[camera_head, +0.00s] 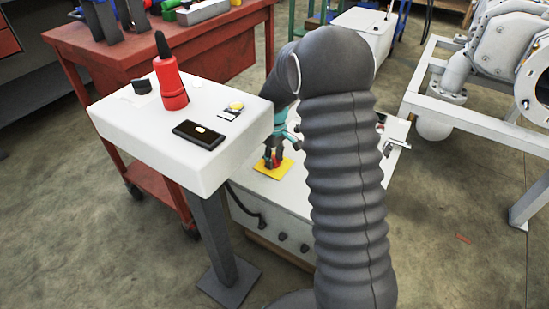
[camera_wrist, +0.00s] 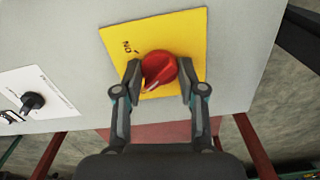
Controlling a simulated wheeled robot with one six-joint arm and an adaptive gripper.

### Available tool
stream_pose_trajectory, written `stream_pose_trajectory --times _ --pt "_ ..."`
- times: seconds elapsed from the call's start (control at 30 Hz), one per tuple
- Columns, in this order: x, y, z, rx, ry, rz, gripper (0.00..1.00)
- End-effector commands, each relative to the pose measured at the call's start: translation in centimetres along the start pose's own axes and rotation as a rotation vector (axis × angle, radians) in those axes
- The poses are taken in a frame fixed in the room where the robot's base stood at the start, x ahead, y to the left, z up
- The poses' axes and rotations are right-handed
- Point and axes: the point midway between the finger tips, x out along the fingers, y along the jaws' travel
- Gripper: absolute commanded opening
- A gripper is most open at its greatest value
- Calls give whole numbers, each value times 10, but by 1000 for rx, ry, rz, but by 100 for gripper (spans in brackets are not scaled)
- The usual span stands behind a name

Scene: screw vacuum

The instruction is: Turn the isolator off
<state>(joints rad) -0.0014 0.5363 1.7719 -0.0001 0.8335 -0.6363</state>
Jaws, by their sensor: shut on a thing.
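The isolator is a red rotary knob (camera_wrist: 160,69) on a yellow plate (camera_wrist: 181,28), seen in the wrist view near the top centre. The word "ON" shows on the plate to the upper left of the knob. The knob's white pointer mark faces the lower left in this view. My gripper (camera_wrist: 161,82) is shut on the knob, with one finger on each side. In the head view the yellow plate (camera_head: 262,172) lies on top of a grey-white cabinet, with my gripper (camera_head: 273,161) over it. The knob is mostly hidden there by the fingers.
A black rotary switch (camera_wrist: 33,102) on a white label sits left of the yellow plate. A white pedestal box (camera_head: 130,118) carrying a red bottle-shaped object (camera_head: 170,84) stands left of my arm. A red workbench (camera_head: 160,50) is behind, and a pump frame (camera_head: 450,110) is right.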

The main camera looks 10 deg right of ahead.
Motion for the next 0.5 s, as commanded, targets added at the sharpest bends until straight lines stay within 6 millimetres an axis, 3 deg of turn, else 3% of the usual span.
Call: stream_pose_trajectory --times 0.5 --pt "0 0 0 -161 1 1 5"
